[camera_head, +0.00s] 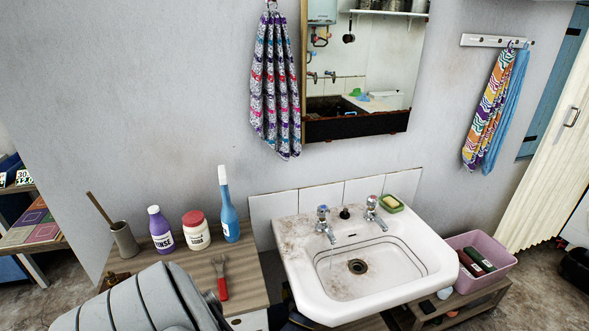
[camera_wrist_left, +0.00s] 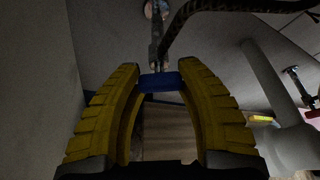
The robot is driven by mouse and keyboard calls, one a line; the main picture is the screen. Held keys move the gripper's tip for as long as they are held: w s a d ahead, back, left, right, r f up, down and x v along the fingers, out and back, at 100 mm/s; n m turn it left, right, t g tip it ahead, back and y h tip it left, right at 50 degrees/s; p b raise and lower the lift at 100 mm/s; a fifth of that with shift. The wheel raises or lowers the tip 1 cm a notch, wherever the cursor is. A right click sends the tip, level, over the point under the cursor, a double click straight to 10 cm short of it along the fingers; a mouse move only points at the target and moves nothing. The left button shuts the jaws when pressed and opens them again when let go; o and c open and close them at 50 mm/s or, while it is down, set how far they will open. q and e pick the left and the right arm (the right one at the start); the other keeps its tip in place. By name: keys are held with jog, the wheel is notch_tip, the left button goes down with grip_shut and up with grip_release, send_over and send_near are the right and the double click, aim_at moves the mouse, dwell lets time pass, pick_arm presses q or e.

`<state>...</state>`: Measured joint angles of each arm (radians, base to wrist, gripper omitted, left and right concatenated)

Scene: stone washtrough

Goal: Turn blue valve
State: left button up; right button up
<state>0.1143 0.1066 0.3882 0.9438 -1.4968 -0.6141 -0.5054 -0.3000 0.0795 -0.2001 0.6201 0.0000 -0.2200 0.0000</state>
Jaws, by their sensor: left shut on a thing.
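The blue valve (camera_wrist_left: 159,82) shows in the left wrist view as a small blue handle on a thin metal pipe. The handle sits between the two yellow fingertips of my left gripper (camera_wrist_left: 159,72), which is shut on it. The curved fingers are bowed apart lower down, with nothing else between them. In the head view neither this valve nor the left gripper shows; my grey arm link fills the lower left. My right gripper is in neither view.
The white sink (camera_head: 300,250) has two taps. A wooden counter (camera_head: 262,290) holds a purple bottle (camera_head: 160,228), a white tub (camera_head: 196,232) and a blue bottle (camera_head: 229,215). A dark hose (camera_wrist_left: 185,22) and pale pipe (camera_wrist_left: 270,80) are near the valve.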

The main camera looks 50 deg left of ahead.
pick_arm(q)
jog(key=shift+d+m+g, duration=0.1)
jog(key=shift+m+g, duration=0.4)
jog(key=shift+m, duration=0.2)
jog(key=shift+f, duration=0.1)
jog(key=o, duration=1.3)
